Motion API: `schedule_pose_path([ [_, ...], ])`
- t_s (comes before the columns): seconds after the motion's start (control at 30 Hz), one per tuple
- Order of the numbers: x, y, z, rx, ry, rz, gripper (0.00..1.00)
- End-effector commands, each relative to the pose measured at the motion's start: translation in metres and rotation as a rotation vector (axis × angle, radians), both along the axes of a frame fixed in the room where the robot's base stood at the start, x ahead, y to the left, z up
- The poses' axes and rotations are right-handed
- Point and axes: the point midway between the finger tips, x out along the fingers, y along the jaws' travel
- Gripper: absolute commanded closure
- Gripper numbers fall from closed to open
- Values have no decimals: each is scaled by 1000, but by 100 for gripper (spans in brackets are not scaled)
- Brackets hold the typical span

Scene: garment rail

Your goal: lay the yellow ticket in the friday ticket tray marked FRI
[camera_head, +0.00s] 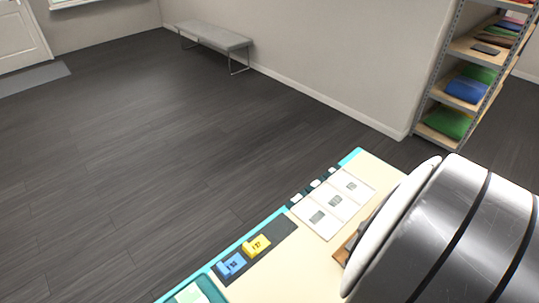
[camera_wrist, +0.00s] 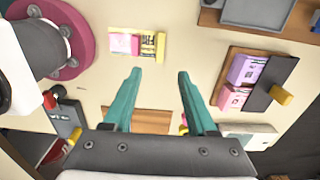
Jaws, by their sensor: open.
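In the head view a yellow ticket-like piece (camera_head: 257,245) with dark print lies on a dark strip (camera_head: 283,227) near the table's teal edge, beside a blue piece (camera_head: 231,264). In the wrist view my gripper (camera_wrist: 159,75) is open, its two teal fingers apart with nothing between the tips. A yellow-and-pink item (camera_wrist: 150,46) lies beyond the fingertips, a little left; I cannot tell whether it is a ticket. White panels (camera_head: 331,207) with grey marks lie on the table in the head view. I cannot read FRI on anything.
The wrist view shows a magenta round thing (camera_wrist: 72,18) at upper left, a wooden-edged tray (camera_wrist: 213,18) at upper right, and purple (camera_wrist: 248,69) and pink (camera_wrist: 233,97) pieces at right. A wooden board (camera_wrist: 150,118) lies below the fingers. Pale table is bare between.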

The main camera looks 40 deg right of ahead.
Motion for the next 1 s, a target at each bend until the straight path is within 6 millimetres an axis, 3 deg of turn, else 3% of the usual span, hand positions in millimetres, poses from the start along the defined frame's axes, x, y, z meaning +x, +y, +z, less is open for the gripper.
schedule_pose_path([
  [0.07, -6, -1, 19, -11, 0, -5, 43],
  [0.13, -6, 1, 17, -1, 0, -1, 43],
  [0.4, -6, 2, -56, 6, 0, -1, 43],
  [0.5, -5, 1, -75, 2, 0, -2, 43],
  [0.83, 2, 1, -130, 2, 0, -2, 43],
  [1.0, 2, -1, -137, -5, 0, -1, 43],
])
